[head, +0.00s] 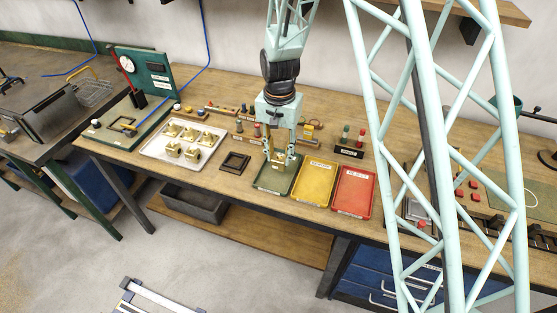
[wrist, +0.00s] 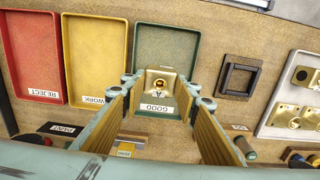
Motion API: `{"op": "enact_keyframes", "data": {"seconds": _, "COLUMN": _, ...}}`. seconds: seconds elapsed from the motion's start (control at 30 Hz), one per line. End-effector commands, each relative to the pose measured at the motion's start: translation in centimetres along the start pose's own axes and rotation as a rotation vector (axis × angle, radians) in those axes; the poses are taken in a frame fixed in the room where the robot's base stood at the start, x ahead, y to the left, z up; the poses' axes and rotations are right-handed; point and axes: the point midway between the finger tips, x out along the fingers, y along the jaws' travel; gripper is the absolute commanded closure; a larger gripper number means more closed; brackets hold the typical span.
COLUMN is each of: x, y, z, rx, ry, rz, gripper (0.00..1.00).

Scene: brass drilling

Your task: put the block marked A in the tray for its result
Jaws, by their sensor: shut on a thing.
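My gripper (wrist: 160,84) points down over the green tray and is shut on a brass block (wrist: 157,84), which shows a letter A and a round hole in the wrist view. In the head view, my gripper (head: 279,155) and the block stand over the back part of the green tray (head: 269,186). The green tray (wrist: 168,45) has a label reading GOOD. I cannot tell whether the block touches the tray floor. The yellow tray (head: 315,173), with a label ending in WORK, and the red tray (head: 353,190), labelled REJECT, are empty.
A pale tray (head: 153,152) with several brass blocks stands at the left. A dark square frame (head: 235,162) lies empty between it and the green tray. Small parts and a dark stamp holder (head: 348,151) stand behind the trays. A gauge stand (head: 145,80) is at far left.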

Motion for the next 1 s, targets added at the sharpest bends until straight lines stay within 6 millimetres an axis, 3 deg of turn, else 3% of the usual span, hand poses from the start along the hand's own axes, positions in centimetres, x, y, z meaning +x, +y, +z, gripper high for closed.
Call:
{"op": "enact_keyframes", "data": {"seconds": 0.43, "x": 0.0, "y": -0.6, "z": -0.8, "rx": 0.0, "ry": 0.003, "rz": -0.002, "gripper": 0.92}}
{"op": "enact_keyframes", "data": {"seconds": 0.8, "x": 3.0, "y": -0.5, "z": -0.7, "rx": 0.0, "ry": 0.001, "rz": -0.001, "gripper": 0.92}}
{"op": "enact_keyframes", "data": {"seconds": 1.0, "x": 3.5, "y": -0.6, "z": -0.8, "rx": 0.0, "ry": 0.002, "rz": -0.001, "gripper": 0.92}}
